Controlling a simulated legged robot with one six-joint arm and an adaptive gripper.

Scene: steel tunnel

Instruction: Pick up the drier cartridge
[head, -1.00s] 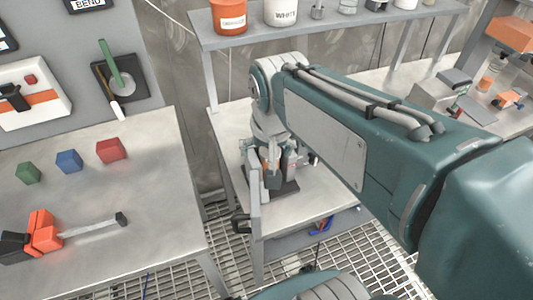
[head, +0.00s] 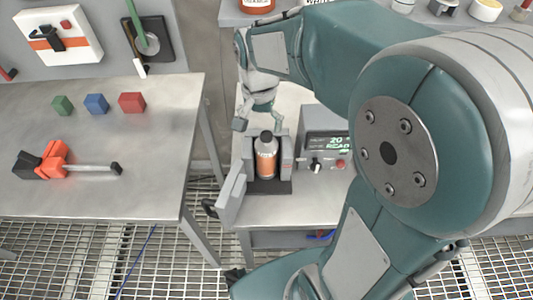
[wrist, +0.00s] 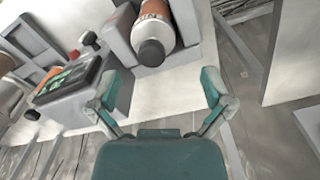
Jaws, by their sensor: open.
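The drier cartridge (head: 266,156) is a grey bottle with an orange label and a dark cap. It stands upright in a grey holder (head: 283,157) on a small metal table. My gripper (head: 254,120) is open and empty, just behind and above the cartridge in the head view. In the wrist view the cartridge (wrist: 155,28) shows at top centre, beyond my open fingers (wrist: 160,95). Its dark cap faces the camera, and the fingers are apart from it.
A grey box with a green display (head: 326,151) and a knob stands just right of the holder. A grey door-like panel (head: 231,201) stands at its front left. A workbench (head: 110,125) at left holds coloured blocks and an orange clamp-like tool (head: 57,161).

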